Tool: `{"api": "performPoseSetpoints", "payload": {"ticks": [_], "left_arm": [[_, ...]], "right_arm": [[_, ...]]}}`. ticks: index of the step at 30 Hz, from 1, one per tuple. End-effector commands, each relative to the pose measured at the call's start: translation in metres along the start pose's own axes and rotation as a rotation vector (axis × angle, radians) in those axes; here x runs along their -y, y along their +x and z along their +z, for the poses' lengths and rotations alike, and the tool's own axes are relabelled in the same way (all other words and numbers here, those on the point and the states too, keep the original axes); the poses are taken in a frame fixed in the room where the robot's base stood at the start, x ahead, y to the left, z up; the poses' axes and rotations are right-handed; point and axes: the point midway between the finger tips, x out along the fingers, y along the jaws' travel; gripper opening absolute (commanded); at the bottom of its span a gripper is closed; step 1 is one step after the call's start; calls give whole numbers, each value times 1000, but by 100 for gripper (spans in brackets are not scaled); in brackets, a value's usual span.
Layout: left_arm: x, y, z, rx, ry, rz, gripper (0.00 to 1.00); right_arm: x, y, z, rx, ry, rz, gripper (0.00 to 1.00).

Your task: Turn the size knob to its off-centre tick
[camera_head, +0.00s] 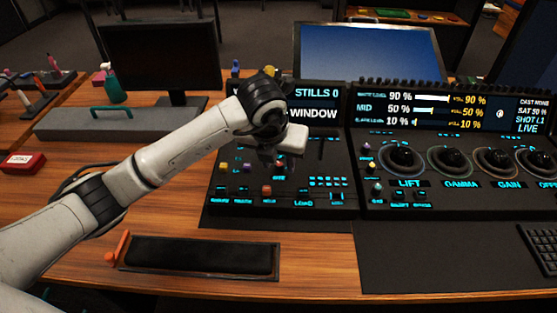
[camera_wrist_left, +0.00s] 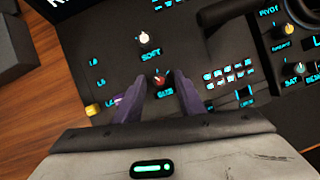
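The size knob (camera_wrist_left: 160,79) is a small reddish knob on the black panel in the left wrist view, with a cyan label below it. My left gripper (camera_wrist_left: 159,90) has its two dark purple fingers apart, one on each side of the knob near their tips. A gap shows between knob and fingers, so it is not gripped; the depth of the tips is hard to tell. The knob's pointer and ticks are too small to read. In the head view my left gripper (camera_head: 281,160) is over the panel and hides the knob. My right gripper is not in view.
A pale soft knob (camera_wrist_left: 144,38) sits just beyond the size knob. A button grid (camera_wrist_left: 229,73) lies to its right, and a yellow button (camera_wrist_left: 92,110) to its left. In the head view, a red knob (camera_head: 267,190) and trackballs (camera_head: 402,160) are nearby.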

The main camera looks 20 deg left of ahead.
Motion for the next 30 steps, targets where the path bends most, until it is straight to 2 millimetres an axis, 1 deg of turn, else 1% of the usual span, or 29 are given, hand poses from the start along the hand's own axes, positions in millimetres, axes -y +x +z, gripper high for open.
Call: {"api": "performPoseSetpoints", "payload": {"ticks": [7, 8, 9, 14, 23, 30], "left_arm": [[0, 1, 0, 1, 1, -1, 36], [0, 1, 0, 1, 1, -1, 34], [0, 1, 0, 1, 1, -1, 28], [0, 1, 0, 1, 1, -1, 1], [0, 1, 0, 3, 22, -10, 0], [-2, 3, 1, 4, 129, -53, 0]], "right_arm": [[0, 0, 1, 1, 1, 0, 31], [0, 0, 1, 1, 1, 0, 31], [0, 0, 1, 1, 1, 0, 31], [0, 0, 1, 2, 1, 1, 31], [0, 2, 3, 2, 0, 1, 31], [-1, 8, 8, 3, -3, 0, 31]]}}
